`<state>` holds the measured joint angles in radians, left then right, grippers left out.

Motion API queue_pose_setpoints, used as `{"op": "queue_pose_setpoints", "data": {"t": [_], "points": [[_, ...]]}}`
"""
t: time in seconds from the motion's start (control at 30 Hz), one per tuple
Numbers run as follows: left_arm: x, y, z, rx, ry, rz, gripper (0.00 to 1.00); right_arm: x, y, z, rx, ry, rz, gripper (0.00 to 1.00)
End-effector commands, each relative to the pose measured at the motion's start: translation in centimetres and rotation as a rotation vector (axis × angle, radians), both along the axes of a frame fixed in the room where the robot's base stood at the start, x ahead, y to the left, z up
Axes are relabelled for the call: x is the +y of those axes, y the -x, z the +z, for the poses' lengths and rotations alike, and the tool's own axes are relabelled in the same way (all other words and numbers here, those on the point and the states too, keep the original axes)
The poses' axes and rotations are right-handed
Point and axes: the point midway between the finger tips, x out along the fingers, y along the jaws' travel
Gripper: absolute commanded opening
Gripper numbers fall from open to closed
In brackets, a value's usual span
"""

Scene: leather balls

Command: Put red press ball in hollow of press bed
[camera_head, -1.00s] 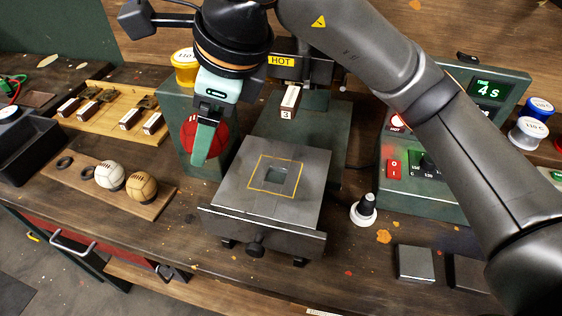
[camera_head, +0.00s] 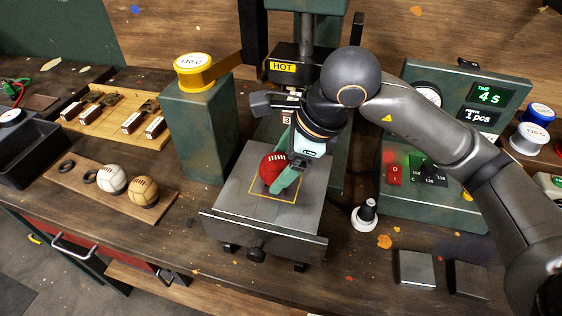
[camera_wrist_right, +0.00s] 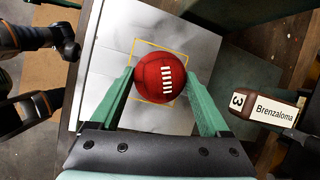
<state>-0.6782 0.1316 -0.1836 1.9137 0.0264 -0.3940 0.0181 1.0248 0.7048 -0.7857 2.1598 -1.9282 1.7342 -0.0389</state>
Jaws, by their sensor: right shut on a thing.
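The red press ball (camera_head: 272,170) has white laces and sits between the green fingers of my right gripper (camera_head: 284,176). The gripper is shut on it. The ball is over the yellow-outlined square of the grey press bed (camera_head: 238,203). In the right wrist view the ball (camera_wrist_right: 161,78) lies between both fingers (camera_wrist_right: 163,85), within the yellow outline on the bed (camera_wrist_right: 105,60). The ball and gripper hide the hollow, and I cannot tell whether the ball touches the bed. My left gripper is not in view.
A press head with a HOT label (camera_head: 283,67) stands behind the bed. A green pillar with a yellow-rimmed pot (camera_head: 194,70) is to the left. A stamp marked 3 (camera_wrist_right: 264,107) is beside the bed. A white ball (camera_head: 112,179) and tan ball (camera_head: 143,191) sit on a board.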

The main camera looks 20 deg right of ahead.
Motion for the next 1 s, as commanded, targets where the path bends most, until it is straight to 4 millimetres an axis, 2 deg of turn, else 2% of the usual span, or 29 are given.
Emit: {"op": "queue_pose_setpoints", "data": {"t": [0.33,0.37,0.5,0.83,1.0], "points": [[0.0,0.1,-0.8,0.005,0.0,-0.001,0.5,0.0,0.0,-0.5,-0.002,-0.001,-0.001,0.18],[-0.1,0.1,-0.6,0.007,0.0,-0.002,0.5,0.0,0.0,-0.3,-0.001,0.0,-0.001,0.83],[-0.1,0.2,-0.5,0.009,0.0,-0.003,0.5,0.0,0.0,-0.3,-0.001,0.0,-0.001,0.99],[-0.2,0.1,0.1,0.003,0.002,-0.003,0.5,0.0,0.0,0.1,-0.001,0.0,-0.001,1.0],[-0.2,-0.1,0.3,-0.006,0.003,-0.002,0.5,-0.6,0.5,2.2,-0.006,-0.002,-0.003,1.0]]}}
